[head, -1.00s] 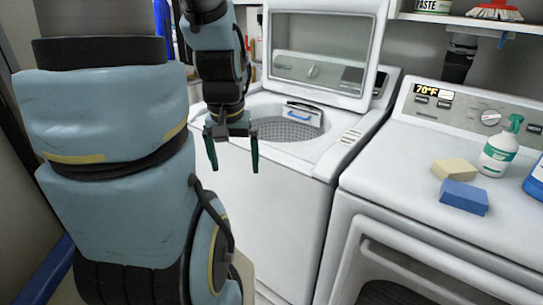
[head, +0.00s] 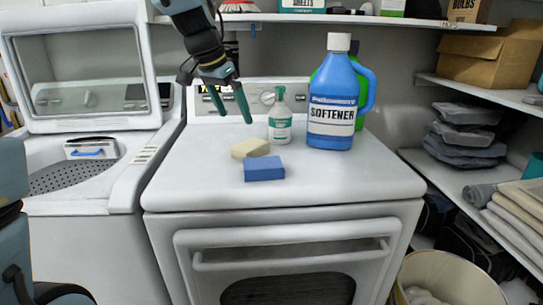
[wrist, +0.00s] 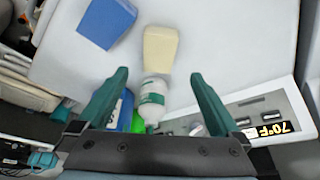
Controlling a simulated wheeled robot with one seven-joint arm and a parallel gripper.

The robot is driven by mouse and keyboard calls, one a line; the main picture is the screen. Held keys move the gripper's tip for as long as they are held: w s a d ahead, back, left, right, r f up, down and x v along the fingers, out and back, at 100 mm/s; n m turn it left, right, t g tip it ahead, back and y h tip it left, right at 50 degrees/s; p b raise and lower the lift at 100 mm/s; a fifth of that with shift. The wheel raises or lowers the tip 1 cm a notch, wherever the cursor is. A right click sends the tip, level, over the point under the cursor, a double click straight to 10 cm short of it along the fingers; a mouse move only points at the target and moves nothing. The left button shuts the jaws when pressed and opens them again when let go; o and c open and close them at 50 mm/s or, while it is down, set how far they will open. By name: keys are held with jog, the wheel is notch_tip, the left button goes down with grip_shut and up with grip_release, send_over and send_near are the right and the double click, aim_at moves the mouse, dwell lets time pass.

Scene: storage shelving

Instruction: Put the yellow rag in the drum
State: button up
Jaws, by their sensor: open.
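A pale yellow, folded or block-like piece (head: 250,147), the only yellowish candidate for the rag, lies on the white dryer top (head: 330,185). It touches or nearly touches a blue block (head: 264,168). The washer at left has its lid up, and its perforated drum (head: 62,177) is partly visible. My gripper (head: 235,117) is open and empty, pointing down above the dryer's back part. In the wrist view the yellow piece (wrist: 160,48) lies just beyond the fingertips (wrist: 159,75), roughly centred between them.
A white spray bottle (head: 280,122) stands beside my gripper, and a big blue softener jug (head: 333,100) is right of it. A shelf (head: 330,18) runs above. A blue-handled item (head: 92,149) sits at the drum's rim. The dryer's front top is clear.

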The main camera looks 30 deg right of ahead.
jog(key=p, duration=0.1)
send_over(250, 145)
jog(key=s+a, duration=0.1)
jog(key=a, duration=0.1)
notch_tip(250, 145, down, 4)
jog(key=shift+s+f, duration=0.15)
jog(key=shift+f, duration=0.1)
jog(key=p+x, duration=0.1)
jog(key=x, duration=0.1)
jog(key=p+x, duration=0.1)
jog(key=x, duration=0.2)
jog(key=shift+w+a+f, duration=0.15)
jog(key=shift+w, duration=0.1)
jog(key=shift+f, duration=0.15)
jog(key=shift+f, duration=0.25)
jog(key=shift+c, duration=0.2)
jog(key=shift+r, duration=0.1)
jog(key=c, duration=1.3)
